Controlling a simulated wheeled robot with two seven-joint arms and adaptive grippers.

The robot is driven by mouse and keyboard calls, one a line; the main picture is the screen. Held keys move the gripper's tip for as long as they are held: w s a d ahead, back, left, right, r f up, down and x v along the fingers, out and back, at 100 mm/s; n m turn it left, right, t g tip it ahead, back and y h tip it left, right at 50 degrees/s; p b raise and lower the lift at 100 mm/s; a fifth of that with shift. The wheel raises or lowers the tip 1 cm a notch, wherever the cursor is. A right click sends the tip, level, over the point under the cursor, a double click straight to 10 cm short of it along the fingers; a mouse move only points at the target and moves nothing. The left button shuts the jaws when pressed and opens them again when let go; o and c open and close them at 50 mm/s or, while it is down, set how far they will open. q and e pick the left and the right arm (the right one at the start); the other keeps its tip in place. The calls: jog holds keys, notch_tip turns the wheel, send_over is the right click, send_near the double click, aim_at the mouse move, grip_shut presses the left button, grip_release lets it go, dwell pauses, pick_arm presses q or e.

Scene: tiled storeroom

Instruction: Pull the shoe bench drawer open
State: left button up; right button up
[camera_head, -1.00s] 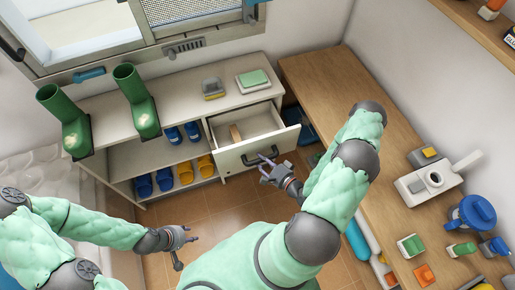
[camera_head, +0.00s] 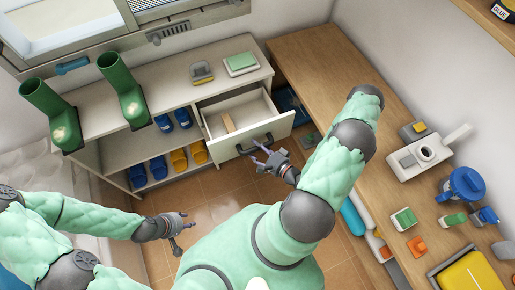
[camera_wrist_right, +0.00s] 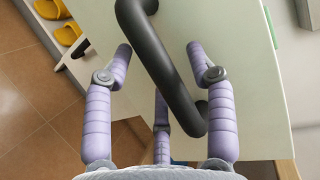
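The shoe bench (camera_head: 150,88) is a pale unit against the wall. Its drawer (camera_head: 251,139) is pulled out, with its inside showing and a small tan object in it. The dark bar handle (camera_head: 253,146) on the drawer front also shows in the right wrist view (camera_wrist_right: 165,68). My right gripper (camera_head: 262,157) is at the handle; in the wrist view its lilac fingers (camera_wrist_right: 165,60) are spread on both sides of the bar, with gaps to it. My left gripper (camera_head: 184,219) is empty, with its fingers apart, over the floor in front of the bench.
Green boots (camera_head: 127,92) stand on the bench top; blue and yellow slippers (camera_head: 179,160) sit on its shelves. A wooden counter (camera_head: 330,70) with several items runs along the right, close to my right arm. Tiled floor (camera_head: 215,190) lies before the bench.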

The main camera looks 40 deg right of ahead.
jog(key=shift+s, duration=0.1)
jog(key=v, duration=1.2)
dwell(0.7)
jog(key=w+a+f+n+g+y, duration=0.2)
jog(key=w+a+f+n+g, duration=0.5)
jog(key=f+g, duration=0.15)
jog(key=a+r+n+g, duration=0.1)
jog(key=a+n+g, duration=0.6)
jog(key=a, duration=0.6)
jog(key=shift+s+n+h, duration=0.3)
jog(key=shift+s, duration=0.15)
